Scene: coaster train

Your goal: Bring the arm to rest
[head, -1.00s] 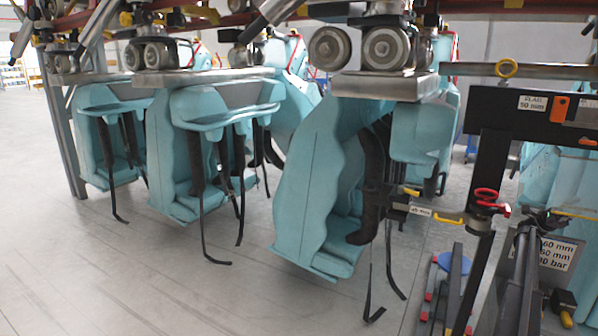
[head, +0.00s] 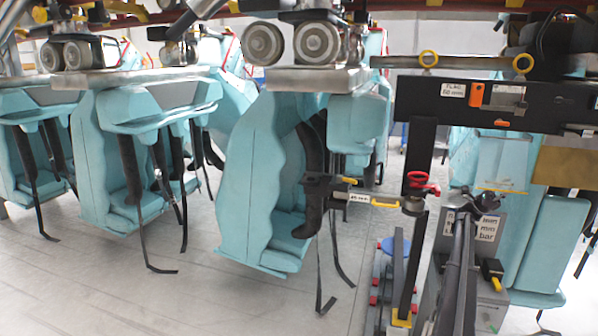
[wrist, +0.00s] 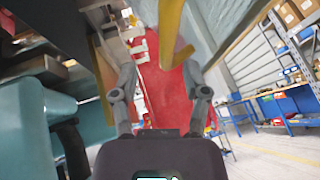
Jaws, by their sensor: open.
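My gripper (wrist: 160,88) shows in the wrist view with its two grey fingers spread apart. I see nothing held between them. A red surface (wrist: 162,100) lies behind the fingers, and a yellow bar (wrist: 171,28) crosses the upper middle of that view. How far the bar is from the fingertips I cannot tell. A teal seat part (wrist: 30,125) is close on the left of the wrist view. In the head view I cannot make out my gripper with certainty.
Teal seats (head: 255,190) hang below wheeled carriages (head: 315,78). A dark beam (head: 430,105) with a red knob (head: 422,180) stands right of centre, beside a grey labelled box (head: 490,262). Shelving (wrist: 295,30) and a blue bench (wrist: 290,110) are at the right in the wrist view. Open floor lies front left (head: 70,290).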

